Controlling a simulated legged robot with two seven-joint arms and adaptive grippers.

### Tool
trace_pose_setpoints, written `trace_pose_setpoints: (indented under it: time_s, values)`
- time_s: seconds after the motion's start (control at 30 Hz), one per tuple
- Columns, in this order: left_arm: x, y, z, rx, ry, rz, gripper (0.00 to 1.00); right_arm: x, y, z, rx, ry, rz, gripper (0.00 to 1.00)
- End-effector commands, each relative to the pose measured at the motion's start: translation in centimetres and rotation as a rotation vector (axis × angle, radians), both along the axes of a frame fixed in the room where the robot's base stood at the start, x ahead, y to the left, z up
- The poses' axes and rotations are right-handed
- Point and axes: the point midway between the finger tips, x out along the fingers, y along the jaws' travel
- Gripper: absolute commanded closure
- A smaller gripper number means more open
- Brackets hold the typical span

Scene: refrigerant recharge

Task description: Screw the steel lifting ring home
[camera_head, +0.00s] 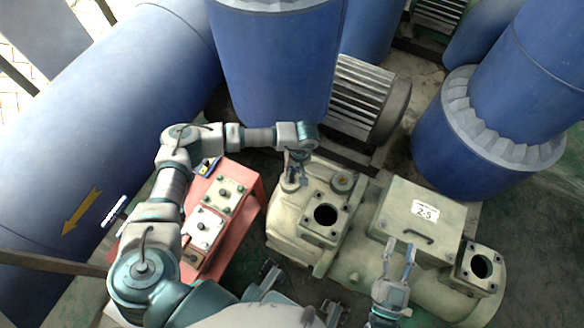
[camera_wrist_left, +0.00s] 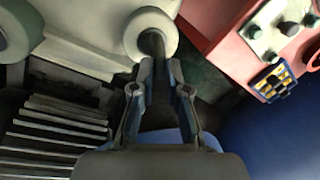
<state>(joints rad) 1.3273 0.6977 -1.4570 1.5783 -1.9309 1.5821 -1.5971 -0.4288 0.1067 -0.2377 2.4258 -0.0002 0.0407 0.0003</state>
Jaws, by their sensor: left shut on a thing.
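The pale compressor casing (camera_head: 285,235) stands in the middle of the head view. My left gripper (camera_head: 298,178) points down at a round boss (camera_head: 288,188) on its upper left corner. In the left wrist view, the left gripper (camera_wrist_left: 158,62) is shut at the pale round boss (camera_wrist_left: 132,36). A small dark part shows between the fingertips at the boss's centre; it seems to be the steel lifting ring (camera_wrist_left: 151,43), mostly hidden by the fingers. How deep it sits cannot be seen. My right gripper (camera_head: 401,247) is open and empty above the compressor, near the labelled box.
A red stand (camera_head: 252,197) with bolted grey blocks is left of the compressor. A box with a label (camera_head: 424,209) and handle, and open round ports, top the casing. Large blue pipes (camera_head: 280,60) and a finned motor (camera_head: 365,95) close in the back.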

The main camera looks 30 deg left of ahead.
Motion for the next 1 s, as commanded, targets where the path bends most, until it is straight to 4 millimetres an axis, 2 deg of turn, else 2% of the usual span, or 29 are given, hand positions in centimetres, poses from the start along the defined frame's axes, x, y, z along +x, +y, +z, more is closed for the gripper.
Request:
trace_pose_setpoints:
  time_s: [0.6,0.63,0.7,1.0]
  values:
    - [0.08,0.01,0.04,0.000,-0.002,-0.040,1.00,-0.06,0.04,0.19,0.004,-0.009,0.001,0.60]
    - [0.07,0.01,0.03,0.000,-0.002,-0.040,0.80,-0.06,0.04,0.20,0.003,-0.010,0.001,0.60]
    - [0.05,0.01,0.01,0.000,0.000,-0.040,0.62,-0.06,0.03,0.21,0.004,-0.010,0.001,0.60]
    - [0.01,-0.02,0.01,0.000,0.000,-0.040,0.62,-0.08,-0.07,0.34,0.002,-0.013,-0.001,0.60]
